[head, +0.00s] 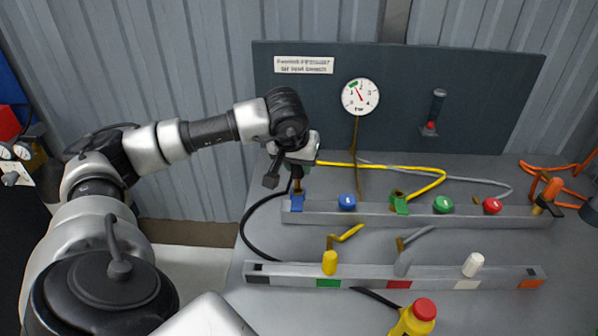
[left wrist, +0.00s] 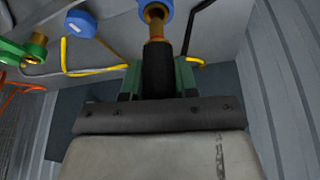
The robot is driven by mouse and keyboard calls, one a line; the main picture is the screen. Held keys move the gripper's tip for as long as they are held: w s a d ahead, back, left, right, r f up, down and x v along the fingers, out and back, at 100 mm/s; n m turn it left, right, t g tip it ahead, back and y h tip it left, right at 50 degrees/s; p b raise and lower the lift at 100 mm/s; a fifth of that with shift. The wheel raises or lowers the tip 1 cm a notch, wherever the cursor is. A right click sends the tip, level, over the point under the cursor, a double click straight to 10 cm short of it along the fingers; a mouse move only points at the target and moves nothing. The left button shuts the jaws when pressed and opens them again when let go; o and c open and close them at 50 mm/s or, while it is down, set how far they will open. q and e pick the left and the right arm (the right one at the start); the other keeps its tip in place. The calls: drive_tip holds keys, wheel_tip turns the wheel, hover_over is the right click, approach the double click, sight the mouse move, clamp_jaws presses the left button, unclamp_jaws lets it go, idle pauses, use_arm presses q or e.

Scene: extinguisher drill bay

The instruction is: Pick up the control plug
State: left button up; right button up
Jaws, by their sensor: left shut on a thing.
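My left gripper (head: 297,172) is at the left end of the rear rail, just above a blue clamp or socket (head: 297,200). In the left wrist view its green-sided jaws (left wrist: 158,80) are shut on a black plug (left wrist: 158,68) with a brass end (left wrist: 156,25). The brass end points at the blue socket (left wrist: 152,8) and overlaps it; I cannot tell how deep it sits. In the head view the plug is mostly hidden by the gripper. I cannot tell for sure that this is the control plug. My right gripper is not in view.
The rear rail (head: 370,211) carries blue, green and red caps and a green clamp (head: 399,202). The front rail (head: 365,280) holds yellow, grey and white plugs. Yellow, grey, orange and black hoses cross the bench. A gauge (head: 360,97) is on the back panel.

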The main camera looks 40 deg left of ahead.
use_arm(q)
drive_tip(key=s+d+r, duration=0.1)
drive_tip(key=d+r, duration=0.7)
drive_tip(key=d, duration=0.3)
drive_tip(key=shift+s+d, duration=0.25)
drive_tip(key=shift+d, duration=0.05)
